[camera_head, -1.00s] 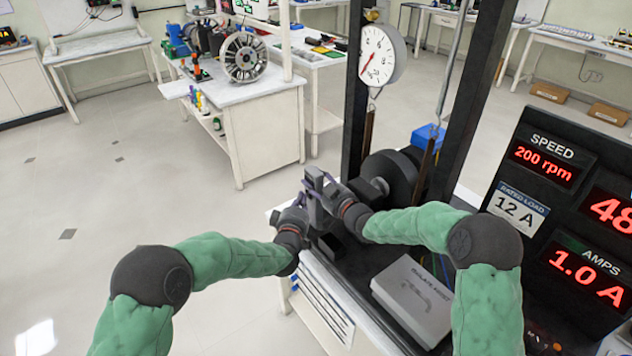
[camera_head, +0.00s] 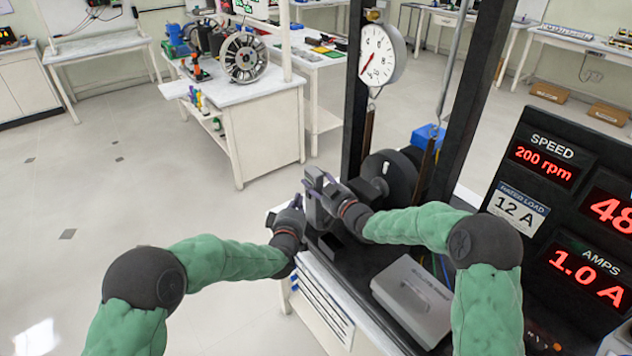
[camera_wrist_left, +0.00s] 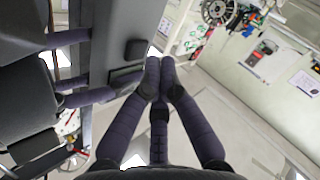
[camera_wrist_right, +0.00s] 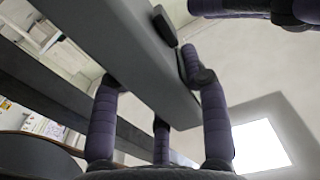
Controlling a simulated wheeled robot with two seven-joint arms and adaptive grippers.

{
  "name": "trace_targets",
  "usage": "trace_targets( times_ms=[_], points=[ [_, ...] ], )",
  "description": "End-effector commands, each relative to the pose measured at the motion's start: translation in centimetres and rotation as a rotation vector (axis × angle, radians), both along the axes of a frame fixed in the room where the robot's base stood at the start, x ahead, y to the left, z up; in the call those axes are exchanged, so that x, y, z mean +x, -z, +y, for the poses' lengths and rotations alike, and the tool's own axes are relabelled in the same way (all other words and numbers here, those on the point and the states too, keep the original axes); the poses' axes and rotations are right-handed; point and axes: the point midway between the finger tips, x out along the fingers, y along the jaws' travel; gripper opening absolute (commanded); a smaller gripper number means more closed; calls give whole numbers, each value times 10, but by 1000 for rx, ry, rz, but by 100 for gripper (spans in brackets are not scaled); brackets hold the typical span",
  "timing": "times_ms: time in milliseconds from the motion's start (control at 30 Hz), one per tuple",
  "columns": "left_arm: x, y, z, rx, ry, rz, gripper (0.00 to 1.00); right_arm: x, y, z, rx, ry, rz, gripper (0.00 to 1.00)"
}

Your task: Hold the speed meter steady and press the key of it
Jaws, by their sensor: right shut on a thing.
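I cannot tell whether the fingertips touch the meter.
The dark drum (camera_head: 390,172) and black frame posts stand behind the meter, with a dial scale (camera_head: 378,55) above. A grey box (camera_head: 412,300) lies on the bench near my right forearm. The display panel (camera_head: 570,215) reads 200 rpm. Open floor lies left.

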Motion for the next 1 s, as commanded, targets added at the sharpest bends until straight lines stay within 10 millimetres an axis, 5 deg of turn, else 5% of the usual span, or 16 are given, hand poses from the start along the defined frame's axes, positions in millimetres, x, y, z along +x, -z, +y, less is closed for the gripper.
trace_targets(
  times_ms=[1000],
  points=[
    [-35,0,49,0,0,1,0,0,0,0,0,0,0,4]
  ],
)
